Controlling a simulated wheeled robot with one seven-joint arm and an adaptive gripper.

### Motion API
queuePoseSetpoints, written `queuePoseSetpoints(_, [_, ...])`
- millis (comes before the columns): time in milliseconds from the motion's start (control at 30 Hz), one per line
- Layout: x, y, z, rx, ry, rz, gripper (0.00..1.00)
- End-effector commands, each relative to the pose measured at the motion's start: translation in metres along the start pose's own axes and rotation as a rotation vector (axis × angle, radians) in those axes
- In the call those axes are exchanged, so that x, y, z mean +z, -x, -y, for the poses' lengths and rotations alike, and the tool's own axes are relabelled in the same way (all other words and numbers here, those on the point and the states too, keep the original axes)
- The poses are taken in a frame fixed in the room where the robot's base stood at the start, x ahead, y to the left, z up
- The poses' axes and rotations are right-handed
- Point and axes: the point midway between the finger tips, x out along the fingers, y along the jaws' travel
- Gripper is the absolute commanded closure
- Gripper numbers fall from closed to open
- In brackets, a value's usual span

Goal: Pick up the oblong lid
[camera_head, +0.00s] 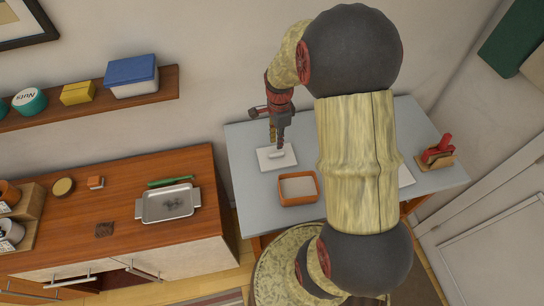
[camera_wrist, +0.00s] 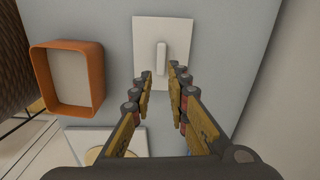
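The oblong lid (camera_head: 268,162) is a flat white rectangular plate with a raised bar handle, lying on the grey table (camera_head: 240,145). It also shows in the wrist view (camera_wrist: 146,36), at the top middle, with its handle (camera_wrist: 161,58) upright in the picture. My gripper (camera_head: 276,145) is above the lid, pointing down. In the wrist view my gripper (camera_wrist: 161,73) is open and empty, its fingertips apart on either side of the handle's near end. Whether the fingers touch the lid is not clear. The fingers hide part of the lid's near edge.
An orange-rimmed rectangular dish (camera_head: 298,202) stands close to the lid. A red object on a wooden block (camera_head: 436,159) is at the table's right. A white board with a round yellowish patch (camera_wrist: 85,134) lies lower left in the wrist view. A metal tray (camera_head: 168,204) is on the wooden cabinet.

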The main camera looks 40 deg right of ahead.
Motion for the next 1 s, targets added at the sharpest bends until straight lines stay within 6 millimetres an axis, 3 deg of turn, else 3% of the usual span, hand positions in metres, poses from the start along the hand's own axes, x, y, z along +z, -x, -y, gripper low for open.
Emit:
queuePoseSetpoints(167, [0.0,-0.002,0.001,-0.003,-0.082,0.0,0.83])
queuePoseSetpoints(567, [0.002,-0.036,0.001,-0.002,-0.087,0.0,0.83])
queuePoseSetpoints(800, [0.005,-0.07,0.002,-0.001,-0.086,0.0,0.83])
queuePoseSetpoints(1000, [0.004,-0.078,0.002,-0.004,-0.087,0.0,0.83])
